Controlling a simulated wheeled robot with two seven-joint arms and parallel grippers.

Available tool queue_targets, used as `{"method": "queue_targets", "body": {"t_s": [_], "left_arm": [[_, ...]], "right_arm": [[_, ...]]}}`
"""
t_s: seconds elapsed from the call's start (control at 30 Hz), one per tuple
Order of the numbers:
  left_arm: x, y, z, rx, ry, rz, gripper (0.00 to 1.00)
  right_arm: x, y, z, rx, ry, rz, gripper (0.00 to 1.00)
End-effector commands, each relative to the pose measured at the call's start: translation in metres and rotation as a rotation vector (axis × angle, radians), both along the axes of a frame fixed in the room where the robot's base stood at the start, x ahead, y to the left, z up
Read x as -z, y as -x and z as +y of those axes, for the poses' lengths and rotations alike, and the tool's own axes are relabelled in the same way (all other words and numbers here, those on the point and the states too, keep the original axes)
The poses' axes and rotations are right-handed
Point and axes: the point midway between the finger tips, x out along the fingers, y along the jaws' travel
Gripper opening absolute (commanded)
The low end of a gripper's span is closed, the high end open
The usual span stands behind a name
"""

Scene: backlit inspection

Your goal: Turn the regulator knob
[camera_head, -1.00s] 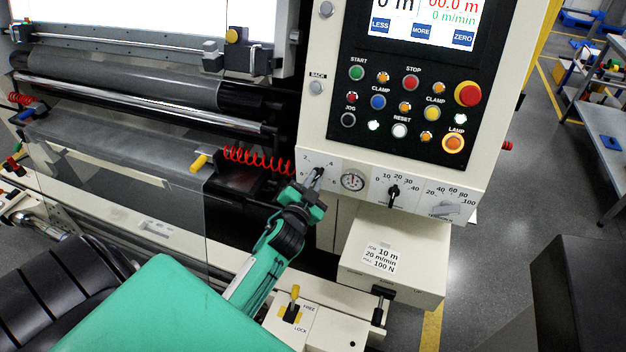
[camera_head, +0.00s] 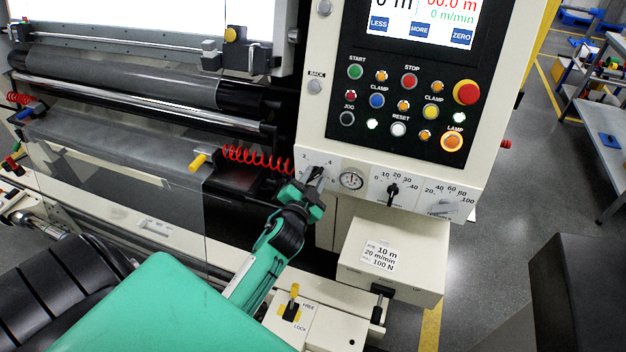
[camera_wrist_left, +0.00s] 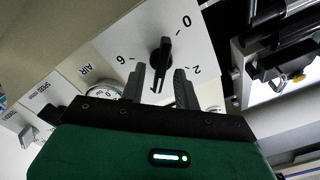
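The regulator knob (camera_wrist_left: 160,56) is a black pointer knob on a white dial plate (camera_wrist_left: 190,55) marked 0, 2 and 6 in the left wrist view. My left gripper (camera_wrist_left: 159,78) is open, with its two grey fingers apart. The lower part of the knob shows in the gap between the fingers, and no finger clearly touches it. In the head view my left gripper (camera_head: 316,180) is at the dial plate (camera_head: 310,157) on the lower left of the control panel, largely hiding the knob. My right gripper is not in view.
A pressure gauge (camera_head: 351,180) sits just right of the dial plate, then a black pointer knob (camera_head: 392,193) and a grey knob (camera_head: 441,207). A red coiled hose (camera_head: 258,158) runs close to the left. A cream box (camera_head: 395,255) juts out below the panel.

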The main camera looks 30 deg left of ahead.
Motion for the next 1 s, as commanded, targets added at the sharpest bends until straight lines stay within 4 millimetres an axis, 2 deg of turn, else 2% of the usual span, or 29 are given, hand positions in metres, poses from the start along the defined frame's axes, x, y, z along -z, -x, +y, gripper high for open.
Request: {"method": "queue_targets", "body": {"t_s": [0.17, 0.33, 0.8, 1.0], "left_arm": [[0.001, 0.001, 0.0, 0.0, 0.0, 0.001, 0.32], [0.003, 0.015, -0.004, 0.0, 0.001, 0.003, 0.32], [0.004, 0.1, -0.024, 0.0, 0.003, 0.003, 0.32], [0.003, 0.124, -0.03, 0.0, 0.0, 0.001, 0.32]], "right_arm": [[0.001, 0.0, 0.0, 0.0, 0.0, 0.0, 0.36], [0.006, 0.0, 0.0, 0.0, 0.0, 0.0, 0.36], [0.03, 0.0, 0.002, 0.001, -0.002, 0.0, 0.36], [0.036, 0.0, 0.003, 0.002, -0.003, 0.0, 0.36]]}}
